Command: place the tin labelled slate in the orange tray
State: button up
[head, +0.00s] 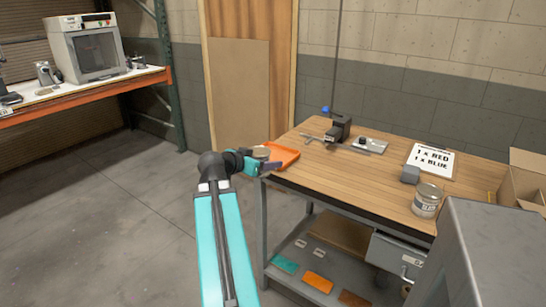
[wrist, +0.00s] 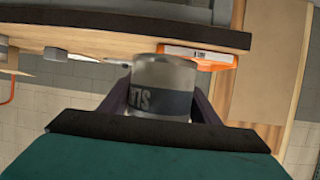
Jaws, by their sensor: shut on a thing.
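My gripper (head: 259,164) is shut on a grey tin (wrist: 163,75), also seen in the head view (head: 261,153). The tin's dark label shows upside-down letters in the wrist view. They seem to start with S, but the full word is hidden. The orange tray (head: 287,154) lies at the table's left corner, just right of the held tin. Its edge shows behind the tin in the wrist view (wrist: 205,58). The held tin is beside the tray in the picture; its height over it is unclear. A second tin (head: 426,201) stands at the table's right, its label seeming to read slate.
The wooden table (head: 350,182) also holds a dark clamp-like tool (head: 339,129), a metal plate (head: 363,146), a small grey block (head: 410,175) and a sign (head: 431,160) reading "1 x RED, 1 x BLUE". A cardboard box (head: 522,180) stands at right. The table's middle is clear.

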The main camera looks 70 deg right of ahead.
jog(key=s, duration=0.2)
jog(key=shift+s+d+r+m+g, duration=0.3)
jog(key=shift+r, duration=0.05)
jog(key=p, duration=0.2)
send_over(275, 157)
jog(key=shift+f, duration=0.75)
jog(key=shift+f, duration=0.15)
dwell(0.3)
jog(key=shift+f+p, duration=0.3)
jog(key=shift+f, duration=1.35)
jog(key=shift+f, duration=0.1)
jog(key=o, duration=1.2)
